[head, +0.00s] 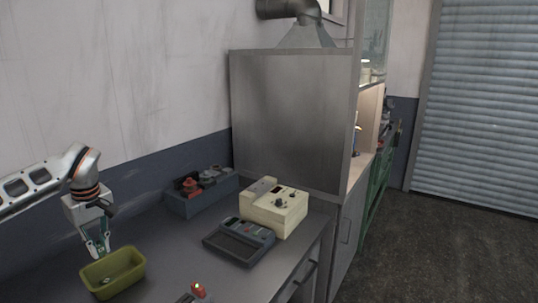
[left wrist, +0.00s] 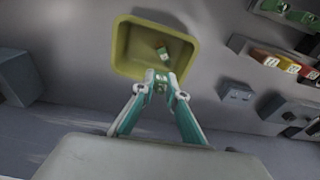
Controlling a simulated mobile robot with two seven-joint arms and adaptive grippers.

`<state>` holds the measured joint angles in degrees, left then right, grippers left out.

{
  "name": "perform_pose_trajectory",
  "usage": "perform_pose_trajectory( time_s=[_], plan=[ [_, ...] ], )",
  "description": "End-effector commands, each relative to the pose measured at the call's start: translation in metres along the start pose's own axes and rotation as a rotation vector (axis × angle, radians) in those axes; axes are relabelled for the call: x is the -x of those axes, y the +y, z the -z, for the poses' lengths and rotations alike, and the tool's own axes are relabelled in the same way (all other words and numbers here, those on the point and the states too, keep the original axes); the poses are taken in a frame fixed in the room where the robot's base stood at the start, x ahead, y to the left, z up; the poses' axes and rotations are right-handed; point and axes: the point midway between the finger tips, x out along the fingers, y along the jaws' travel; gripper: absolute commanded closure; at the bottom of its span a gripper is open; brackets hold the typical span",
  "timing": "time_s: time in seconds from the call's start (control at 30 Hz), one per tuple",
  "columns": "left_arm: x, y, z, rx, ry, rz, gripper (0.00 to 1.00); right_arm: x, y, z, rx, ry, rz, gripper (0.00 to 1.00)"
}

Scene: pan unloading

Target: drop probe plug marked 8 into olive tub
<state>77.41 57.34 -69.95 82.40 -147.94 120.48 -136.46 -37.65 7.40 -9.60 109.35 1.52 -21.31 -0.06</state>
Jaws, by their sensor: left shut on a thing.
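The marking on the held plug is too small to read. The olive tub (left wrist: 122,46) is open at the top. Another green plug (left wrist: 163,54) with a pale mark lies inside it, and it also shows in the head view (head: 107,281). My right gripper is not in view.
A blue-grey box (head: 200,198) with red and grey parts stands by the wall. A cream instrument (head: 275,206) and a dark panel device (head: 240,243) stand to the right. A rack with red and yellow plugs (left wrist: 268,60) shows in the wrist view.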

Motion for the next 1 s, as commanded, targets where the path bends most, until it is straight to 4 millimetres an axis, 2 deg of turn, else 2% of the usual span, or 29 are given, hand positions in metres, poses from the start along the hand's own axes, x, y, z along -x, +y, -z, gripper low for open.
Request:
perform_pose_trajectory(
  time_s=[0.2,0.5,0.53,0.6,1.0],
  plan=[
    [-0.0126,0.0001,-0.0024,0.0,-0.001,0.0,1.0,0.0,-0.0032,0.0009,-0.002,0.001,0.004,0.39],
    [-0.0137,0.0002,-0.0022,-0.001,0.0,0.0,1.0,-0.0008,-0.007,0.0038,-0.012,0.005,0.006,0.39],
    [-0.0137,0.0002,-0.0022,0.0,0.0,0.0,0.79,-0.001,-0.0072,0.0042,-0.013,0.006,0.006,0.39],
    [-0.0137,0.0002,-0.0022,-0.001,0.0,0.0,0.67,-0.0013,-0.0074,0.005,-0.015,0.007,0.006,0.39],
    [-0.0095,0.0004,-0.0019,0.0,0.001,-0.001,0.67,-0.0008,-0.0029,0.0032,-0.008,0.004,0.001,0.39]
  ],
)
